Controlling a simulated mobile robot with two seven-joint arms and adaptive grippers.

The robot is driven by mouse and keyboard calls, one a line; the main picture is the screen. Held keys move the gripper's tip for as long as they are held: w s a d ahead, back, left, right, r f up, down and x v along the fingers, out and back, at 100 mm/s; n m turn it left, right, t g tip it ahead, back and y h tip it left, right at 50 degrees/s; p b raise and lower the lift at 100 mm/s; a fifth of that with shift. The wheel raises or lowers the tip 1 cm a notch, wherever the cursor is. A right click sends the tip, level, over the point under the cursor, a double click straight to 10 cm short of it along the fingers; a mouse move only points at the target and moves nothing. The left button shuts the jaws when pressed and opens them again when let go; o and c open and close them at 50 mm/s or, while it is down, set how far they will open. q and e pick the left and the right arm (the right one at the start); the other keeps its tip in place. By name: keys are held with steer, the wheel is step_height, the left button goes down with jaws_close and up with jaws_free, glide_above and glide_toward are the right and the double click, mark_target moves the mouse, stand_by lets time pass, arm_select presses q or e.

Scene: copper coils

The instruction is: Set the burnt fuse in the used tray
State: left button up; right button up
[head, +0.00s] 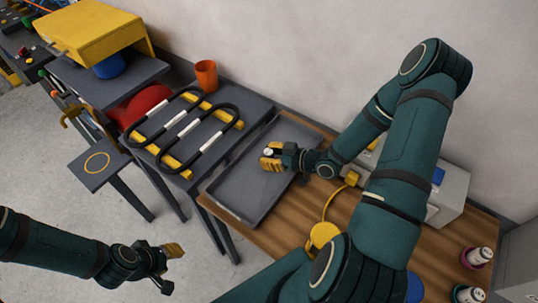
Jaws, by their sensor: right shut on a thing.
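A wide dark grey tray (232,194) lies on the wooden bench in the middle of the head view; it is the only tray I can make out, with no readable label. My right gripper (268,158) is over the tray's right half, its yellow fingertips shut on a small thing. A small pale bit, likely the burnt fuse (268,152), shows at the fingertips; the rest is hidden. I cannot tell whether it touches the tray. My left gripper (174,256) is out over the floor at the lower left, away from the tray, with nothing visible in it.
A dark table with black looped bars (188,122) and an orange cup (206,75) stands left of the tray. A grey box (452,190) with a blue part and a yellow cable (331,204) is on the right. Spools (478,257) stand at the lower right.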

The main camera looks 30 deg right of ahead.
steer(key=shift+f, duration=0.1)
steer(key=o, duration=1.1)
steer(key=shift+f, duration=0.1)
steer(key=shift+r, duration=0.35)
steer(key=p+v, duration=0.1)
steer(key=v, duration=1.1)
steer(key=shift+d+f, duration=0.1)
